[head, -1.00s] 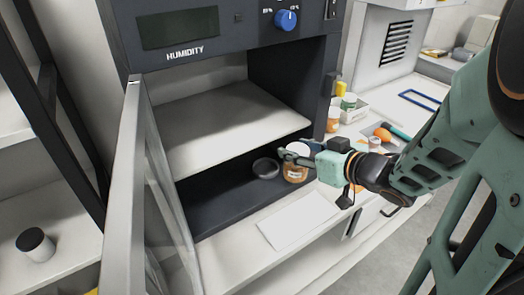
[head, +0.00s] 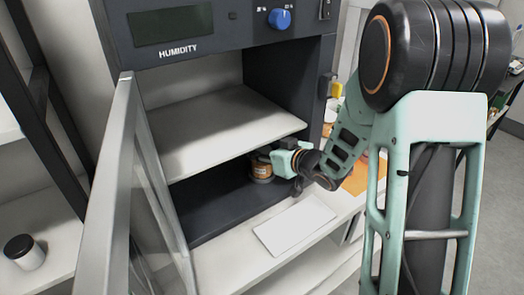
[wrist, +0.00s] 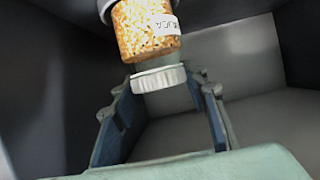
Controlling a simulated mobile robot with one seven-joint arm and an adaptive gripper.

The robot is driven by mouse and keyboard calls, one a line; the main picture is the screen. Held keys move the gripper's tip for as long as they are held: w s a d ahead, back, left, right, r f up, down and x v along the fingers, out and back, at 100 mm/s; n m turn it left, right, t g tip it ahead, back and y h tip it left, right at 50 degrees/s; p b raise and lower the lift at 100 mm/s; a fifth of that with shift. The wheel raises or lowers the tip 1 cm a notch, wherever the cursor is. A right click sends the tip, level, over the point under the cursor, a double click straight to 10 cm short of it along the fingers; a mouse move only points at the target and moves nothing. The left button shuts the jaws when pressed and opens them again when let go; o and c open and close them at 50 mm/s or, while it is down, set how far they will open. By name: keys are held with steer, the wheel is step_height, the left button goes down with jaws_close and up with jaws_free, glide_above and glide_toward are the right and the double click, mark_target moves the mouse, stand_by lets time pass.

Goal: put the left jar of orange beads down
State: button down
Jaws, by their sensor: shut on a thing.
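The jar of orange beads (head: 262,172) is in the lower compartment of the humidity cabinet, near its right side. In the wrist view the jar (wrist: 147,30) shows its beads, a white label with partly readable lettering and a white lid. My gripper (head: 272,157) reaches in from the right at the jar's upper part. In the wrist view its two fingers (wrist: 163,84) are on either side of the lid, shut on the jar. I cannot tell whether the jar's base touches the compartment floor (head: 215,215).
A pale shelf (head: 215,130) is close above the gripper. The open glass door (head: 125,190) stands at the left. A white sheet (head: 293,225) lies on the counter in front. The compartment floor left of the jar is clear. A dark-lidded jar (head: 24,252) stands on the left rack.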

steer(key=shift+w+a, duration=0.1)
steer(key=shift+w, duration=0.05)
steer(key=shift+f+b, duration=0.3)
steer(key=shift+f, duration=0.05)
steer(key=c, duration=1.2)
jaws_free()
steer(key=shift+o, duration=0.2)
